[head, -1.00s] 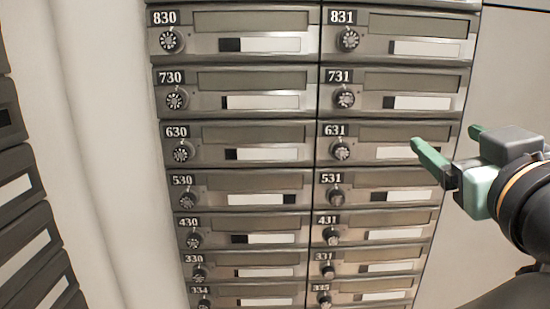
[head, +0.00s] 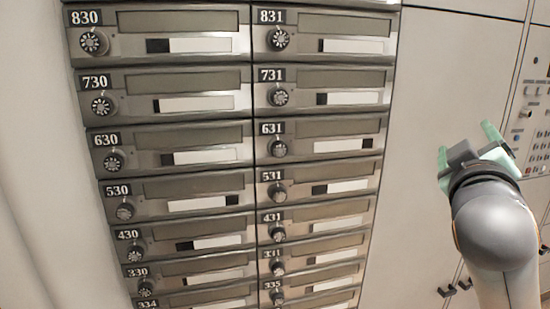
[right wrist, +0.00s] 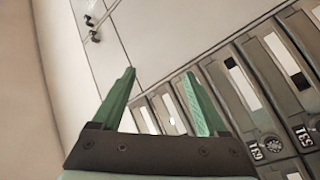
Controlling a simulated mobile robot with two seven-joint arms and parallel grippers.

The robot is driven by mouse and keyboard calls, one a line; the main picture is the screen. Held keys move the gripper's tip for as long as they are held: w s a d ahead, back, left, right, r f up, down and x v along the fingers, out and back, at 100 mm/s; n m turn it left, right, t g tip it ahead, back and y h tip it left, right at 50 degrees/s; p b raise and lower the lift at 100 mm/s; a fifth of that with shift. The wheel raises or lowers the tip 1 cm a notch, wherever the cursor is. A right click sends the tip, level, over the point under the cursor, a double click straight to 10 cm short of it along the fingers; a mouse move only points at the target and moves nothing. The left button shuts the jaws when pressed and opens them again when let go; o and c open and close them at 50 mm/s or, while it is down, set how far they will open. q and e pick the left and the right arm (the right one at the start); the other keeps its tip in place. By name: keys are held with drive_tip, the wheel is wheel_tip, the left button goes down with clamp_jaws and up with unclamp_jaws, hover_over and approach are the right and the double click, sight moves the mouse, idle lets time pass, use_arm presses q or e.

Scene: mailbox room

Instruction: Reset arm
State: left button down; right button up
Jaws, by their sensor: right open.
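My right gripper (head: 465,142) is at the right in the head view, its two green fingers apart and nothing between them. It is to the right of the mailbox bank and in front of a plain wall panel. In the right wrist view the open fingers (right wrist: 160,75) point toward the panel and the edge of the mailboxes. Mailbox 631 (head: 318,144) has a white strip with a dark square at its right end. My left gripper is not in view.
Two columns of metal mailboxes with round dials fill the middle, including mailbox 830 (head: 160,35) and mailbox 731 (head: 325,90). A panel with buttons (head: 540,145) is at the far right. Dark handles (head: 455,287) show at the lower right. The pale wall panel (head: 430,80) is bare.

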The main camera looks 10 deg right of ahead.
drive_tip(key=w+a+f+n+y, duration=0.2)
drive_tip(key=w+f+n+y, duration=0.15)
drive_tip(key=f, duration=0.55)
drive_tip(key=w+a+f+n+y, duration=0.15)
drive_tip(key=w+f, duration=0.35)
drive_tip(key=f, duration=0.5)
drive_tip(key=s+a+f+n+g+y, duration=0.1)
drive_tip(key=s+a+f+y, duration=0.15)
drive_tip(key=f, duration=0.85)
drive_tip(key=s+a+f+n+g+y, duration=0.1)
drive_tip(key=s+f+g+y, duration=0.15)
drive_tip(key=f, duration=0.85)
drive_tip(key=s+a+f+m+g+y, duration=0.1)
drive_tip(key=s+a+f+g+y, duration=0.25)
drive_tip(key=s+f, duration=1.6)
drive_tip(key=w+a+m+t+y, duration=0.15)
drive_tip(key=a+m, duration=0.35)
drive_tip(key=a, duration=0.7)
wheel_tip(320, 180, up, 6)
drive_tip(key=d+p, duration=0.1)
drive_tip(key=p, duration=0.6)
drive_tip(key=shift+s+r, duration=0.2)
drive_tip(key=shift+r, duration=0.05)
